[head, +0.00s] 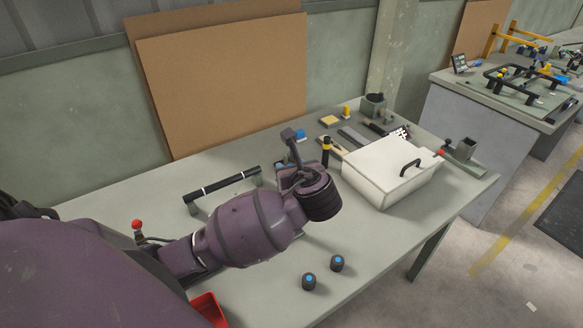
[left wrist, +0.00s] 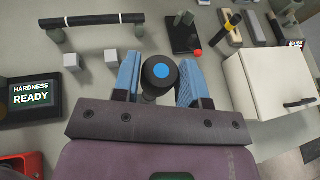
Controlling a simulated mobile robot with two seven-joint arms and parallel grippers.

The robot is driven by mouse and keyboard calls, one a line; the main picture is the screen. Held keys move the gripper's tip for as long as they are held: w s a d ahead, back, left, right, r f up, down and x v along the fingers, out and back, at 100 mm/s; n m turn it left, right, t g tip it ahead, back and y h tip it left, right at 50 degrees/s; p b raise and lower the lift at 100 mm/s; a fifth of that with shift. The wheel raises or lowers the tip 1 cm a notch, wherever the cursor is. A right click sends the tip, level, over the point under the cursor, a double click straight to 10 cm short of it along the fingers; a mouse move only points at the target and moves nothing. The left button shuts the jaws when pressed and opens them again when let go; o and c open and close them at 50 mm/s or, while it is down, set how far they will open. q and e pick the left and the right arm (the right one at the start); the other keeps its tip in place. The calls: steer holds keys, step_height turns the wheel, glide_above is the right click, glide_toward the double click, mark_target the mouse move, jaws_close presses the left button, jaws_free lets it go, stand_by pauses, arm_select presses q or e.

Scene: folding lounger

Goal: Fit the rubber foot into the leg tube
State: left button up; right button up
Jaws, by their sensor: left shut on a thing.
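My left gripper (left wrist: 160,72) is shut on a rubber foot (left wrist: 161,70), a dark round piece with a blue disc on its end. The foot sits between the two blue fingers in the left wrist view. In the head view my left arm hides the fingers and the held foot. The leg tube (head: 222,187), a black bar with white rings, lies across grey supports left of the arm. It also shows at the upper left of the left wrist view (left wrist: 92,20), apart from the foot. Two more dark feet with blue discs (head: 309,281) (head: 337,263) stand near the table's front edge.
A white lidded box (head: 390,175) stands right of the arm, with several tools behind it. A red tray (head: 208,308) is at the front.

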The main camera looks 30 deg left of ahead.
arm_select(q)
steer(key=shift+f, duration=2.75)
steer(key=shift+f, duration=1.8)
stand_by(0.7)
stand_by(0.4)
steer(key=o, duration=1)
steer(key=v, duration=1.1)
steer(key=shift+b, duration=0.3)
steer(key=shift+f, duration=0.1)
